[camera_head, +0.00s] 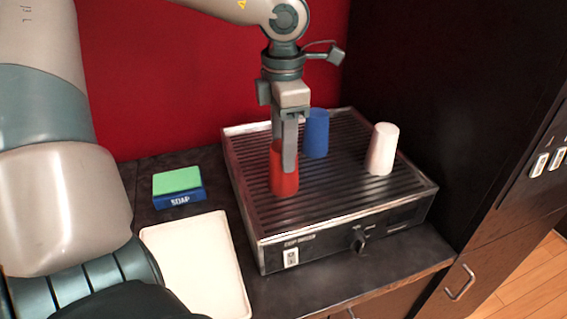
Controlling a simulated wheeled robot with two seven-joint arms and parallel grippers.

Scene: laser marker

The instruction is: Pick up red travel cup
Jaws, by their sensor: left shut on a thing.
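The red travel cup (283,184) stands upright at the left part of the ribbed top of a metal machine. My left gripper (287,160) comes down on it from above. Its fingers are shut on the cup, and one finger covers part of the cup's front and upper right. I cannot tell whether the cup's base touches the ribbed top. My right gripper is not in view.
A blue cup (317,135) stands close behind, to the right. A white cup (382,150) stands farther right on the machine (330,205). A green and blue soap box (178,187) and a white tray (200,265) lie to the left. A dark cabinet walls the right.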

